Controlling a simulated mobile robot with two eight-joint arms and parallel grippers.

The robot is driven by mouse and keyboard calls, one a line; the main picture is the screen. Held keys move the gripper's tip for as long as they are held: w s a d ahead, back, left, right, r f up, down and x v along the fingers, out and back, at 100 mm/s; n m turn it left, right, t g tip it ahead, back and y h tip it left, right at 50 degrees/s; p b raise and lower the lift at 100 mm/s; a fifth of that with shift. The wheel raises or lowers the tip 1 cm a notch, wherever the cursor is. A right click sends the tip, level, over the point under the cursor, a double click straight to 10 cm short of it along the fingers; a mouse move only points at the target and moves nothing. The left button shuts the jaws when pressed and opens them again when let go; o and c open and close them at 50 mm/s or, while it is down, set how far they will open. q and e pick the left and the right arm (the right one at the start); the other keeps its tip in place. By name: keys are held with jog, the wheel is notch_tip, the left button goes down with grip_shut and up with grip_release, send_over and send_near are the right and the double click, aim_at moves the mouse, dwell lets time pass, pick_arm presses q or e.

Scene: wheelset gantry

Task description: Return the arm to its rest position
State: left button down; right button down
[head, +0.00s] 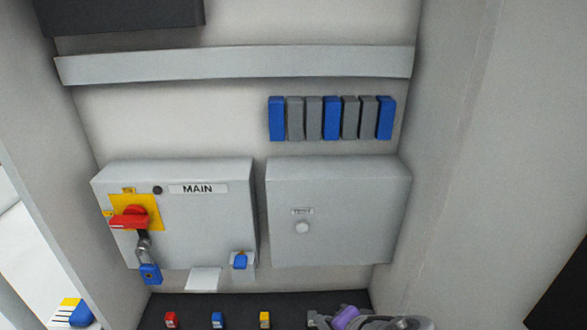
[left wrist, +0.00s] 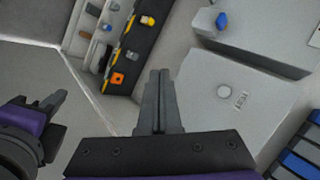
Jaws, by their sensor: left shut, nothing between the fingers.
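My left gripper (head: 348,318) shows at the bottom edge of the head view, partly cut off, in front of the dark shelf and below the right-hand grey box. In the left wrist view its two fingers (left wrist: 159,78) are together with nothing between them, and they are apart from the box face. Another dark and purple gripper, my right one (left wrist: 50,102), shows at the left edge of the left wrist view. Its jaw opening is unclear.
The MAIN box (head: 205,225) has a red switch (head: 130,217) with a blue padlock (head: 150,274) hanging below. The right-hand box (head: 345,230) has a round button. Red, blue and yellow items stand on the dark shelf (head: 193,307). Cabinet walls stand on both sides.

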pick_arm(q)
jog(key=s+a+f+n+h, duration=0.1)
jog(key=a+f+n+h, duration=0.1)
jog(key=a+f+n, duration=0.3)
jog(key=s+a+f+n+g+h, duration=0.1)
jog(key=a+f+n, duration=0.3)
jog(key=a+f, duration=0.6)
jog(key=shift+s+a+f+n+g+h, duration=0.35)
jog(key=shift+s+a+h, duration=0.2)
jog(key=shift+a, duration=3.85)
